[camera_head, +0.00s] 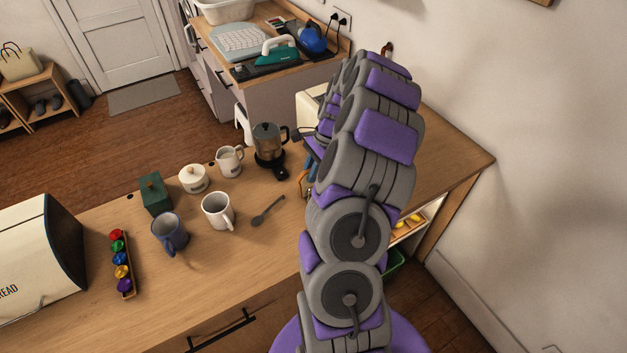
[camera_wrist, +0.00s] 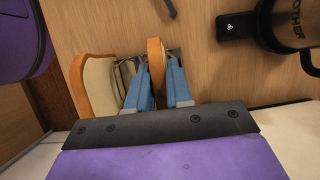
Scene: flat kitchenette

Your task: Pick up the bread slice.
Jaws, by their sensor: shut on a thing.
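A bread slice (camera_wrist: 156,62) with an orange-brown crust stands edge-on between the blue fingers of my gripper (camera_wrist: 159,84) in the wrist view. The gripper is shut on this slice. A second bread slice (camera_wrist: 96,88) stands to the left, outside the fingers, showing its pale face. Thin metal wires, seemingly a rack (camera_wrist: 120,62), show around the slices; whether the held slice still touches them is unclear. In the head view my arm hides most of the gripper and the bread.
A bread bin (camera_head: 35,255) is at left, beside a capsule holder (camera_head: 127,285). The front middle of the counter is clear.

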